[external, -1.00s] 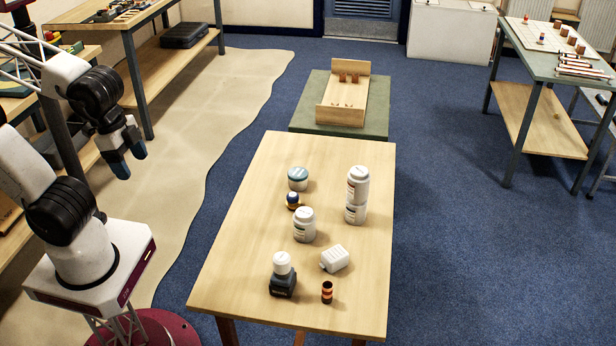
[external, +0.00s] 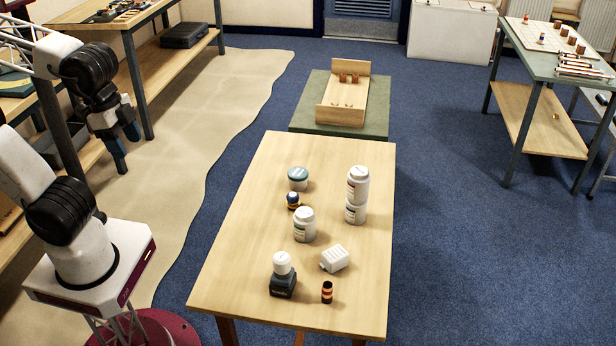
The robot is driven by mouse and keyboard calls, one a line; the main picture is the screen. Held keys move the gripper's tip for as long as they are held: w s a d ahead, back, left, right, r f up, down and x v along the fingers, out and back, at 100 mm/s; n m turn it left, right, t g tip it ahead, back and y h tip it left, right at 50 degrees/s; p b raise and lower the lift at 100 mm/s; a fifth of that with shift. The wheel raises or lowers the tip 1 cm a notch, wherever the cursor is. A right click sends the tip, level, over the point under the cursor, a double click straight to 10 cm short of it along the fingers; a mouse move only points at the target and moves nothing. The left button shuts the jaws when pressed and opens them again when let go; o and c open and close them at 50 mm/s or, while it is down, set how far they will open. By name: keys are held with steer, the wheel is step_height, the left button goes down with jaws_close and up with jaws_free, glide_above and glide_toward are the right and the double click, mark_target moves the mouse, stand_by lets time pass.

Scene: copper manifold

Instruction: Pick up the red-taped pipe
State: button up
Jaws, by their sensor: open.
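A short upright cylinder with dark and red-orange bands (external: 327,292) stands near the front right of the wooden table; it may be the red-taped pipe, but its small size leaves this unsure. Small items with red marks (external: 541,38) also stand on the white board of the far right table, too small to make out. My gripper (external: 128,152) is open and empty, its dark fingers pointing down. It hangs over the pale floor left of the wooden table, well apart from the banded cylinder.
The wooden table (external: 240,270) also holds a white-capped dark bottle (external: 283,285), a tipped white bottle (external: 335,258), a white jar (external: 304,225), stacked white jars (external: 357,185) and a teal-lidded tub (external: 298,178). A wooden rack (external: 343,95) stands behind. Copper pieces (external: 572,40) stand far right.

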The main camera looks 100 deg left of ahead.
steer(key=w, duration=0.2)
steer(key=m+t+y, duration=0.2)
steer(key=m+y, duration=1.1)
steer(key=m, duration=0.9)
glide_above(325, 293)
steer(key=s+d, duration=0.2)
steer(key=d, duration=0.3)
steer(key=f, duration=3.6)
steer(key=shift+d+f, duration=0.1)
steer(key=shift+d, duration=0.1)
steer(key=shift+x, duration=1.3)
